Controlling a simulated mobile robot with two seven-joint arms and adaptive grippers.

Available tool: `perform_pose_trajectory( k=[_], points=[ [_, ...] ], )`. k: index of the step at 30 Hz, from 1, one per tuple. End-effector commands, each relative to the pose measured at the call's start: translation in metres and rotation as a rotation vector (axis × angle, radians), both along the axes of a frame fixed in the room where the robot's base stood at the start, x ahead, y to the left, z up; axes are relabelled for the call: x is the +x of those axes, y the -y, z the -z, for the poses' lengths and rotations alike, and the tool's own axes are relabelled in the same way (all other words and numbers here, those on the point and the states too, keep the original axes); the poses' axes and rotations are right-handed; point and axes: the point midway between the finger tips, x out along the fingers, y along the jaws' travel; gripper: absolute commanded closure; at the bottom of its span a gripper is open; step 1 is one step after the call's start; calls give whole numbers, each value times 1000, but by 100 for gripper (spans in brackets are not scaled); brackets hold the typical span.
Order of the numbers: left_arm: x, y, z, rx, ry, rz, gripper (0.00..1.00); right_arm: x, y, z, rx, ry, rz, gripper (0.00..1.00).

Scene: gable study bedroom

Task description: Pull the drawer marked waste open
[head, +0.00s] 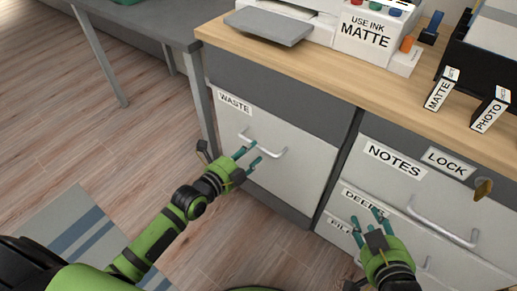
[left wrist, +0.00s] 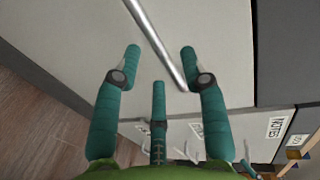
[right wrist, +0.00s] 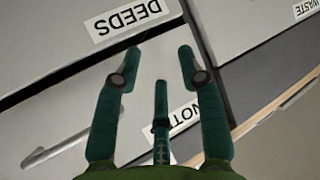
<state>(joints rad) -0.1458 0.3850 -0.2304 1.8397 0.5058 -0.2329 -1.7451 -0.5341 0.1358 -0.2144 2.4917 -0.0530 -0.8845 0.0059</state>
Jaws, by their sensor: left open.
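The waste drawer (head: 290,178) has a large pale front below a dark grey panel, with a "WASTE" label (head: 234,102) at its upper left. Its front looks flush with the cabinet. A silver bar handle (head: 264,148) crosses the front; it also shows in the left wrist view (left wrist: 155,38). My left gripper (head: 247,156) is open at the handle, its fingers pointing at the drawer front. In the left wrist view the bar runs slantwise between the fingertips; contact cannot be told. My right gripper (head: 366,217) is open and empty in front of the deeds drawer.
The notes drawer (head: 395,187), with a "LOCK" label and brass key (head: 483,188), is at the right. The deeds label (right wrist: 125,18) is near my right gripper. The wooden top (head: 300,72) carries a printer and ink boxes. A grey table (head: 150,18) stands left; floor in front is clear.

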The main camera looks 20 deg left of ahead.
Motion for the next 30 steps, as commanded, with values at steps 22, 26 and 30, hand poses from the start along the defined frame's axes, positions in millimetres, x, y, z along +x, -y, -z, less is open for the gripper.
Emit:
perform_pose_trajectory(
  k=[22, 26, 30],
  points=[
    [40, 14, 10, -1, -2, -1, 58, 24, -29, -78, 97, 423, -64, 60],
    [40, 14, 10, -1, -2, -1, 62, 24, -29, -78, 97, 422, -64, 60],
    [40, 14, 10, -1, -2, -1, 100, 24, -29, -78, 97, 421, -64, 60]
  ],
)
